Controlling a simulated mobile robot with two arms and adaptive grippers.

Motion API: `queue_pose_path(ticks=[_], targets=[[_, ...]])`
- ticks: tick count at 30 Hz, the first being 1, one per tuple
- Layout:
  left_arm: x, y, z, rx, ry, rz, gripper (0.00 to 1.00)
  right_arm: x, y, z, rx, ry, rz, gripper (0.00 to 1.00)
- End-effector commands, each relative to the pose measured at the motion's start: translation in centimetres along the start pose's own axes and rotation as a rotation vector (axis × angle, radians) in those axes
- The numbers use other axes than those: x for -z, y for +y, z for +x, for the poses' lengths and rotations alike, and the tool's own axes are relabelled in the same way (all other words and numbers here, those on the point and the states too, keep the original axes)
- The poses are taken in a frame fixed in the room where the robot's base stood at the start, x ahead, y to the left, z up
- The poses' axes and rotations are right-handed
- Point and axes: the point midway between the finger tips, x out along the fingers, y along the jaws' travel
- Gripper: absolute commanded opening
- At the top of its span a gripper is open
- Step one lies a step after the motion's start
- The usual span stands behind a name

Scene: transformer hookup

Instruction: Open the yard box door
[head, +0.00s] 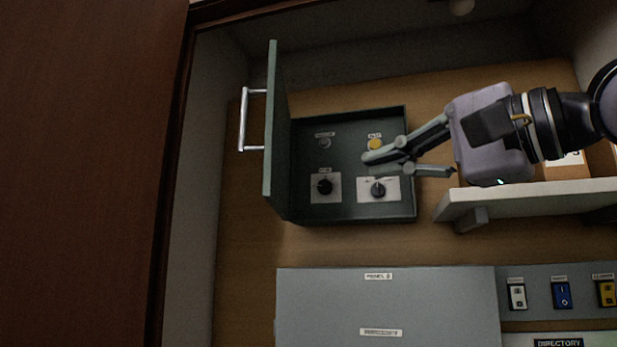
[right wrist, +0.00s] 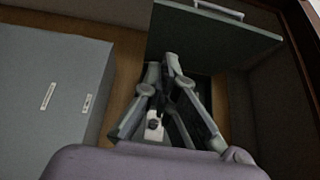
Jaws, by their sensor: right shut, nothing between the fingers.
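The yard box (head: 355,214) is a dark green box on the wooden back wall. Its door (head: 270,140) stands swung open to the left, seen nearly edge-on, with a silver bar handle (head: 243,120) on its outer side. The door (right wrist: 210,38) and handle (right wrist: 219,10) also show at the top of the right wrist view. Inside the box are a yellow button (head: 375,144) and two black knobs, one on the left (head: 325,186) and one on the right (head: 378,189). My right gripper (head: 410,163) is in front of the box's right part, shut and empty, apart from the door. My left gripper is out of view.
A pale shelf (head: 540,197) juts out right of the box, below my right wrist. A grey panel (head: 385,305) lies below, beside white, blue and yellow switches (head: 562,295). A brown door or wall panel (head: 85,170) fills the left side.

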Motion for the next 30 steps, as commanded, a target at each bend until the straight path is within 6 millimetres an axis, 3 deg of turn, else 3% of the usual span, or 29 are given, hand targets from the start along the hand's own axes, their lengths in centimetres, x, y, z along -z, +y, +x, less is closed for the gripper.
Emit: queue_pose_path(ticks=[5, 18, 24, 30], targets=[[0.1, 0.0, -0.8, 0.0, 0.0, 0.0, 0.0, 0.2, -0.3, 1.4, -0.005, 0.01, -0.006, 0.0], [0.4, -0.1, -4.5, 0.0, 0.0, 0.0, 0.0, -0.1, -0.4, 10.4, -0.005, 0.005, -0.006, 0.0], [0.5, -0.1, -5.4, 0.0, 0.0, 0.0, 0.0, -2.1, -0.2, 12.1, -0.003, 0.004, -0.006, 0.0], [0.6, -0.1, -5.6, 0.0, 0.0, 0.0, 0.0, -2.7, 0.0, 12.7, -0.003, 0.006, -0.004, 0.0]])
